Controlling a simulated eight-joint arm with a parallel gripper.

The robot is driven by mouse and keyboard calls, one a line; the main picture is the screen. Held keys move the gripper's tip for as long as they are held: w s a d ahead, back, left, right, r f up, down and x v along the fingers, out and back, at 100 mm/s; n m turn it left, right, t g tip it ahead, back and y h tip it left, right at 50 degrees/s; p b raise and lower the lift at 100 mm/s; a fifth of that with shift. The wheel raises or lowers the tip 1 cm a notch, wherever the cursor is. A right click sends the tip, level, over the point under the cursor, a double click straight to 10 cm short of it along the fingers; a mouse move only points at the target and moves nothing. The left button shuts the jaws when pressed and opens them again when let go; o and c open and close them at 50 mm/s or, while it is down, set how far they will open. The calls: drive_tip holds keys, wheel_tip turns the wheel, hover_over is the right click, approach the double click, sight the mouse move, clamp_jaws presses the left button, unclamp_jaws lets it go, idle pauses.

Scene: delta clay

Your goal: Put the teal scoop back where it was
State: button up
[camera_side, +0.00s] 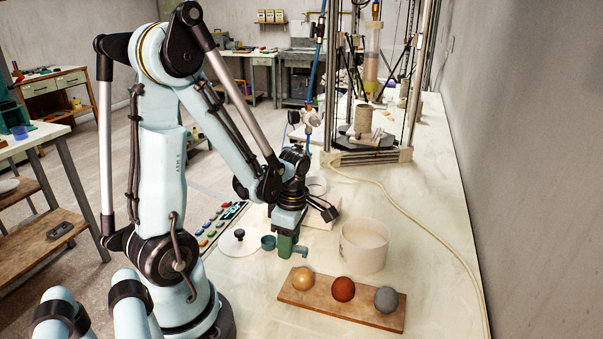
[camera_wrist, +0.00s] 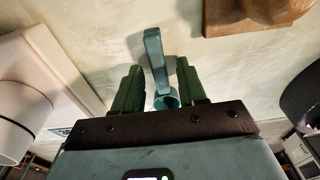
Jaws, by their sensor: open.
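The teal scoop shows in the side view with its small round cup (camera_side: 268,242) just left of my gripper's fingers and a short length of handle on their right. In the wrist view the scoop (camera_wrist: 154,50) lies between the two green fingers, its handle pointing away from the gripper body. My gripper (camera_side: 287,245) points down low over the pale worktop. In the wrist view its fingers (camera_wrist: 156,90) are apart, with a gap visible beside the scoop's handle. Whether the scoop rests fully on the worktop is hard to tell.
A wooden board (camera_side: 321,307) in front holds a tan ball (camera_side: 302,279), a red-brown ball (camera_side: 343,289) and a grey ball (camera_side: 385,300). A white tub (camera_side: 364,246) stands right of my gripper. A white lid (camera_side: 239,243) with a black knob lies left. A hose (camera_side: 420,226) crosses the right side.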

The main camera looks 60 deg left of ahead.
sight(293, 246)
wheel_tip(293, 246, up, 12)
drive_tip(key=w+d+m+t, duration=0.1)
drive_tip(key=d+m, duration=0.3)
drive_tip(key=m, duration=0.5)
drive_tip(key=w+d+r+m+t, duration=0.1)
drive_tip(key=d+m+t, duration=0.3)
drive_tip(key=m, duration=0.5)
drive_tip(key=w+d+m+t, duration=0.2)
drive_tip(key=d+m, duration=0.2)
drive_tip(key=m, duration=0.5)
drive_tip(key=shift+w+d+r+t+h, duration=0.25)
drive_tip(key=shift+w+d+t+h, duration=0.05)
drive_tip(key=shift+w+d+t, duration=0.1)
